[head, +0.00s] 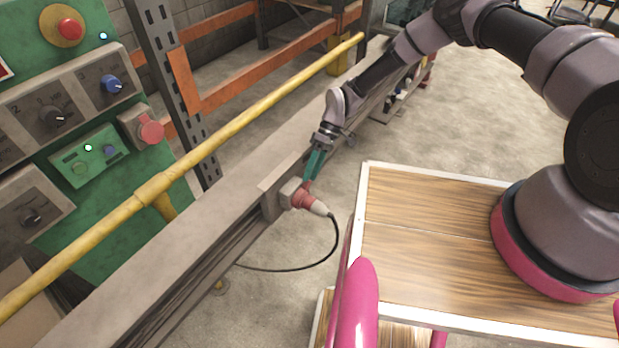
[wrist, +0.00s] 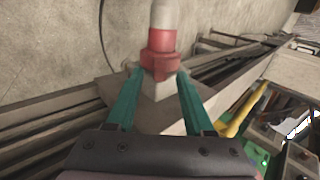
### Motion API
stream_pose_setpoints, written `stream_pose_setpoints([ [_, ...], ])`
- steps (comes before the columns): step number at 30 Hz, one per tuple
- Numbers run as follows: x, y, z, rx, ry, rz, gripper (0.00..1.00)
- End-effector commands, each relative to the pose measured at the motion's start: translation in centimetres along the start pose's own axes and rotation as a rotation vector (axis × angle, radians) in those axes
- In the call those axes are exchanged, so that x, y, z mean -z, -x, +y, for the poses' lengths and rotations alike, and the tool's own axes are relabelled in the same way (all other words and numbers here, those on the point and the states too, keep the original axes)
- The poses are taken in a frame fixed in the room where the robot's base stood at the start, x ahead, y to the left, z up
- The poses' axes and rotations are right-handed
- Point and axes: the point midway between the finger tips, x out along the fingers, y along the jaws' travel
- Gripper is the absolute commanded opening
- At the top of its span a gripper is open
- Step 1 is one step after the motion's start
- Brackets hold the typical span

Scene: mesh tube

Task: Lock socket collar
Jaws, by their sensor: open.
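A red and white plug (head: 310,203) sits in a grey socket (head: 287,192) on the side of a long grey beam. A black cable hangs from the plug. In the wrist view the red collar (wrist: 160,55) is at the top centre, with the plug's white body (wrist: 165,14) beyond it and the pale socket housing (wrist: 157,88) below. My gripper (head: 311,178) reaches down to the socket from above. In the wrist view its green fingers (wrist: 158,92) are open, one on each side of the socket and collar. I cannot tell whether either finger touches them.
A yellow rail (head: 240,120) runs along the beam (head: 150,262). A green control panel (head: 85,95) with knobs and a red button stands at the left. A wooden-topped cart (head: 430,250) is at the right. The black cable (head: 300,268) loops below the plug. Concrete floor is open at the upper right.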

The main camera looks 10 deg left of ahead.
Motion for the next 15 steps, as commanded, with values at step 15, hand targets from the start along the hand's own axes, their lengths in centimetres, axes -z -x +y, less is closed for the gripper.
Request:
stream_pose_setpoints([
  [15,0.0,-2.1,0.0,0.0,-0.002,0.001,0.53],
])
